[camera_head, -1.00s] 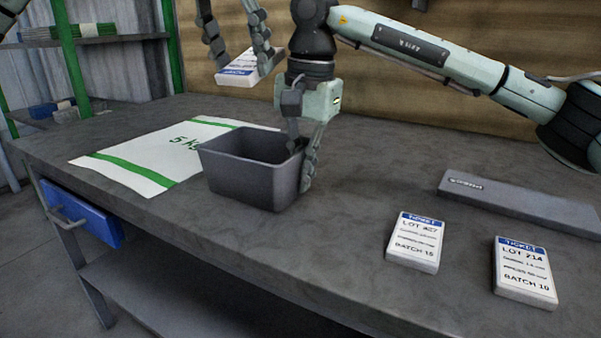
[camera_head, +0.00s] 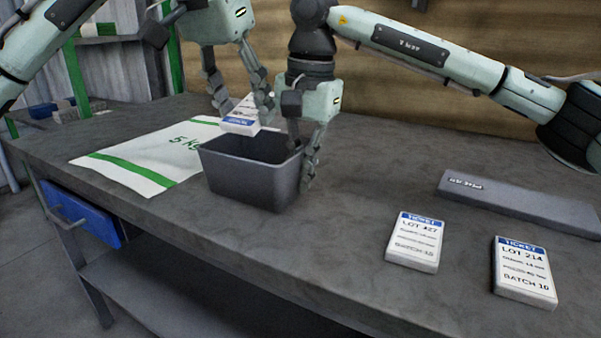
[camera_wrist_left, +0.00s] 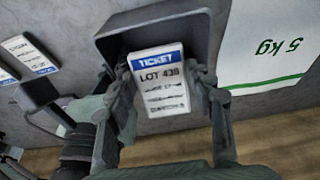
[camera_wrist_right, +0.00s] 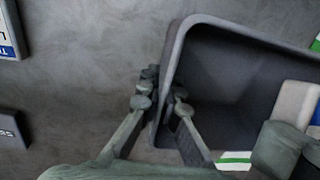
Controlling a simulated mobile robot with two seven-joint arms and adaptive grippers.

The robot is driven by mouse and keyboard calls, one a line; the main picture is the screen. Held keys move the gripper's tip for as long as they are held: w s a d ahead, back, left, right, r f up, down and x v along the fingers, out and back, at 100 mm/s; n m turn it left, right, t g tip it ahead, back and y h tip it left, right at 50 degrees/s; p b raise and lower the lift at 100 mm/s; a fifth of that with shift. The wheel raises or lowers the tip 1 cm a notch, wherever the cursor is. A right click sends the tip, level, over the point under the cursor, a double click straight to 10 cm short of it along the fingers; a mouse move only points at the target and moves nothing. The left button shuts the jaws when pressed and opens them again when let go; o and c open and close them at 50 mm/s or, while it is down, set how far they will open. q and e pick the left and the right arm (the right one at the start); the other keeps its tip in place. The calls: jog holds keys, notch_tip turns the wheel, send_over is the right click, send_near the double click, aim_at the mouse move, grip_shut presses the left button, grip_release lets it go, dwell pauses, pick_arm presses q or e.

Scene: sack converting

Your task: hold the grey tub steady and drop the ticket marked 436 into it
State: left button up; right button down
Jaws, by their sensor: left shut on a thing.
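The grey tub (camera_head: 245,187) stands upright on the bench; it also shows in the left wrist view (camera_wrist_left: 205,35) and right wrist view (camera_wrist_right: 215,70). My left gripper (camera_head: 242,108) is shut on a white ticket (camera_head: 240,126) with a blue header. It holds the ticket tilted, over the tub's back left rim. In the left wrist view the ticket (camera_wrist_left: 158,82) reads LOT 43 and a last digit that is hard to read. My right gripper (camera_head: 302,158) is shut on the tub's right wall, one finger inside and one outside.
Tickets LOT 427 (camera_head: 415,242) and LOT 214 (camera_head: 523,273) lie at the front right. A long grey bar (camera_head: 520,204) lies behind them. A white 5 kg sack (camera_head: 130,165) lies flat left of the tub. The bench between tub and tickets is clear.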

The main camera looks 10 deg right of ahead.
pick_arm(q)
jog(key=shift+s+d+f, duration=0.1)
jog(key=shift+d+f, duration=0.05)
jog(key=shift+f, duration=0.2)
pick_arm(e)
jog(key=shift+a, duration=0.1)
pick_arm(q)
jog(key=o, duration=1.6)
jog(key=shift+r, duration=0.5)
jog(key=v, duration=1.1)
jog(key=shift+s, duration=0.15)
pick_arm(e)
jog(key=c, duration=1.6)
grip_release()
jog(key=shift+c, duration=0.2)
